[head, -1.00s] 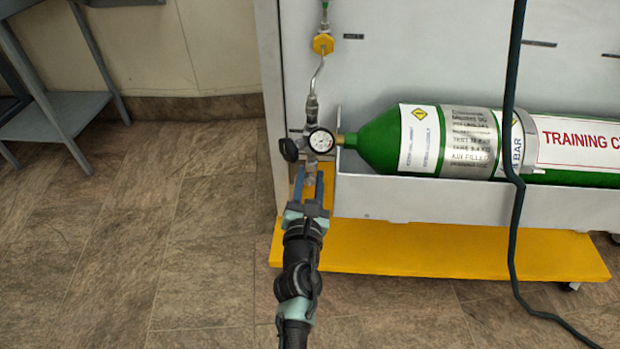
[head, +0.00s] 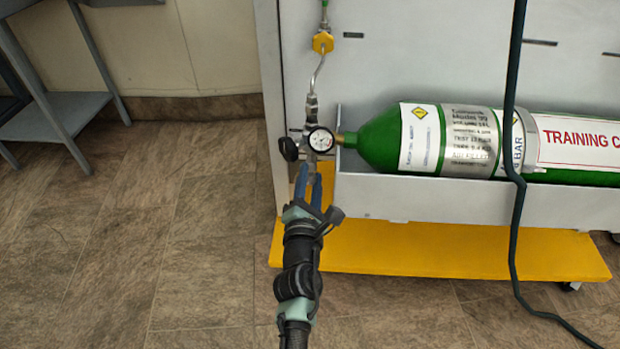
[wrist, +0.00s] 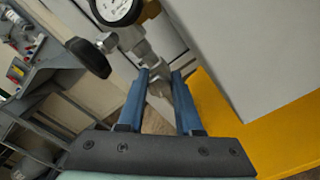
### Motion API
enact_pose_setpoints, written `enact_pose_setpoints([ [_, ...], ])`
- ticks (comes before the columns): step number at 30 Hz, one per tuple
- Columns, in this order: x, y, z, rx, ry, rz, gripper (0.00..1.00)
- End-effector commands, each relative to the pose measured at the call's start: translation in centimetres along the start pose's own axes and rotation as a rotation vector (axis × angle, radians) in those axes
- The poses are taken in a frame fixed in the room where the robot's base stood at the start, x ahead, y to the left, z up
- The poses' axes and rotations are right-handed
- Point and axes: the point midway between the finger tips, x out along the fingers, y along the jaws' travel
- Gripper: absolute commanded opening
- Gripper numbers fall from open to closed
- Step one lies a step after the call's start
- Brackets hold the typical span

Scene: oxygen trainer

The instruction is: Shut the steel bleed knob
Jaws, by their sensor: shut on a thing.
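The steel bleed knob (wrist: 159,88) shows in the wrist view at the lower end of the steel valve body, between my two blue fingers. My gripper (wrist: 161,82) is shut on it, with one finger on each side. In the head view my gripper (head: 309,174) reaches up to the underside of the valve body, and the fingers mostly hide the knob there. The round white gauge (head: 321,140) sits just above, and a black knob (head: 289,149) sticks out to the left of the valve body.
A green cylinder (head: 378,142) lies in a grey tray to the right. A yellow base (head: 430,250) runs below. A dark hose (head: 514,220) hangs at right. A grey shelf stand (head: 60,120) is at far left. The floor to the left is clear.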

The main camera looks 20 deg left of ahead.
Motion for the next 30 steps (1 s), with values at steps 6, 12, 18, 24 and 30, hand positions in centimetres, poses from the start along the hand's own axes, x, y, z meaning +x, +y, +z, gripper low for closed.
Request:
enact_pose_setpoints([
  [6,-0.05,-0.12,-0.07,0.205,0.000,-0.001,0.00],
  [12,-0.05,-0.14,-0.09,0.397,0.000,-0.001,0.00],
  [18,-0.06,-0.15,-0.15,0.586,0.001,-0.002,0.00],
  [24,-0.06,-0.17,-0.20,0.776,0.001,-0.002,0.00],
  [30,-0.06,-0.17,-0.22,0.966,0.001,-0.001,0.00],
])
